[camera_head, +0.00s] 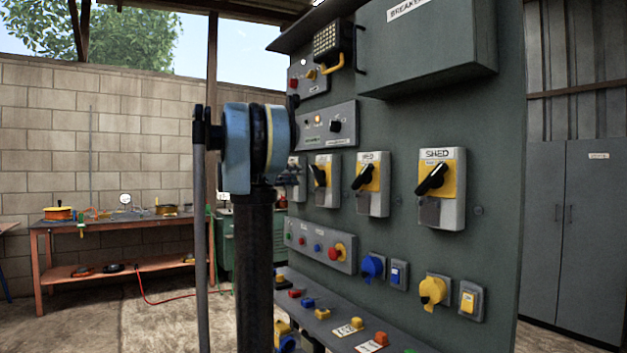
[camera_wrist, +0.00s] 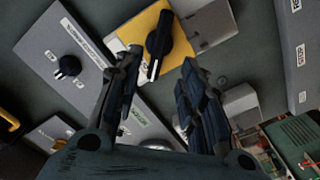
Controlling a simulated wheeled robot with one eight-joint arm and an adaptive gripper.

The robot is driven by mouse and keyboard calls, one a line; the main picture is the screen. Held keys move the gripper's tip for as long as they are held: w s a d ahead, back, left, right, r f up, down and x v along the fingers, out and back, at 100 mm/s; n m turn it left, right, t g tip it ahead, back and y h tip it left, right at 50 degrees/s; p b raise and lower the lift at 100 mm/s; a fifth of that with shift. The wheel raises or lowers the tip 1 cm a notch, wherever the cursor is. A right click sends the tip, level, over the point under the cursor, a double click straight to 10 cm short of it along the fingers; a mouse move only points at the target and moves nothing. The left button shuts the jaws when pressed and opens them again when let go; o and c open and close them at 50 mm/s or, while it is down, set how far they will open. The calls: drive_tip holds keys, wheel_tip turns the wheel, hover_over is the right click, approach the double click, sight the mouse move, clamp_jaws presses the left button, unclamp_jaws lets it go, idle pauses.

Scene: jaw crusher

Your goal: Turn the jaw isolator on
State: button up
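In the wrist view, my gripper (camera_wrist: 162,65) has its two dark fingers spread. A black rotary handle (camera_wrist: 158,45) on a yellow-faced isolator (camera_wrist: 179,40) shows between the fingertips. The fingers look empty, and I cannot tell whether either touches the handle. In the head view, my gripper (camera_head: 293,176) is at the left end of a row of isolators and partly covers the leftmost one (camera_head: 299,192). A yellow-faced isolator with a black handle (camera_head: 325,180) stands just right of it. I cannot read which label says jaw.
Two isolators marked SHED (camera_head: 372,184) (camera_head: 440,188) continue the row rightward. A control box with a black knob (camera_head: 327,126) sits above it. A button box (camera_head: 320,245) and blue and yellow sockets (camera_head: 432,291) are below. A workbench (camera_head: 120,222) stands at the left wall.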

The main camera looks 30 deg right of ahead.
sight(314, 175)
drive_tip(key=d, duration=1)
drive_tip(key=shift+w, duration=0.4)
clamp_jaws()
